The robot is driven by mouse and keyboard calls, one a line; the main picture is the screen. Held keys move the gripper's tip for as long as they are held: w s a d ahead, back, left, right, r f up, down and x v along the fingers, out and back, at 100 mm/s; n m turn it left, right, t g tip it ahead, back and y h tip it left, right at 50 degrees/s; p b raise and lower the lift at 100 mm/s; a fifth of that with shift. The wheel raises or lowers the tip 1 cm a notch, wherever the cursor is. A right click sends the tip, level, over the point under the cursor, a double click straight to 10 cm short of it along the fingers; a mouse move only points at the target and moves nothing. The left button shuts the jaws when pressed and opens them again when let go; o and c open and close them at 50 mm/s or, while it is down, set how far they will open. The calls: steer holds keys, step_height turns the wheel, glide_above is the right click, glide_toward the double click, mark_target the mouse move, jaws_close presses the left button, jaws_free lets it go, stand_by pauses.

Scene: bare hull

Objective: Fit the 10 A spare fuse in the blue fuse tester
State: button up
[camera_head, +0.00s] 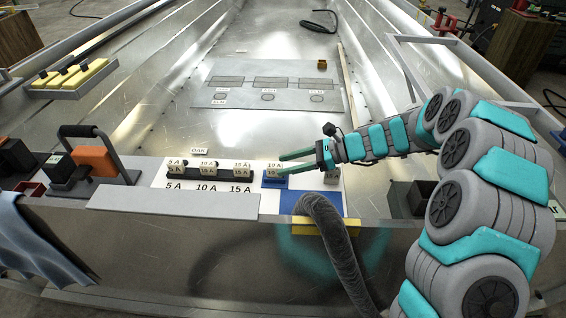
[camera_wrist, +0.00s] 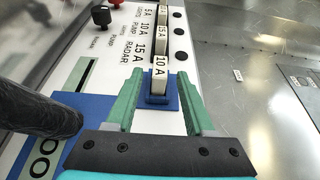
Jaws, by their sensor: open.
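A white-faced fuse marked 10 A (camera_wrist: 160,68) stands upright at a small blue block (camera_wrist: 158,100). In the head view this blue block (camera_head: 274,182) sits at the right end of the fuse row. My gripper (camera_head: 281,164) reaches in from the right. In the wrist view its two green fingers (camera_wrist: 160,100) are open, one on each side of the blue block and fuse, with gaps visible. A larger blue panel (camera_wrist: 97,108) lies beside it, partly covered by a dark hose; it also shows in the head view (camera_head: 290,199). Which blue part is the tester I cannot tell.
Fuses marked 5 A, 10 A and 15 A (camera_head: 207,171) stand left of the blue block. The thick dark hose (camera_head: 335,240) bends over the front panel. An orange block (camera_head: 95,160) with a black handle stands left. The hull floor behind is mostly clear.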

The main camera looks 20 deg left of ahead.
steer(key=p+v, duration=0.1)
steer(key=v, duration=0.9)
steer(key=shift+d, duration=0.1)
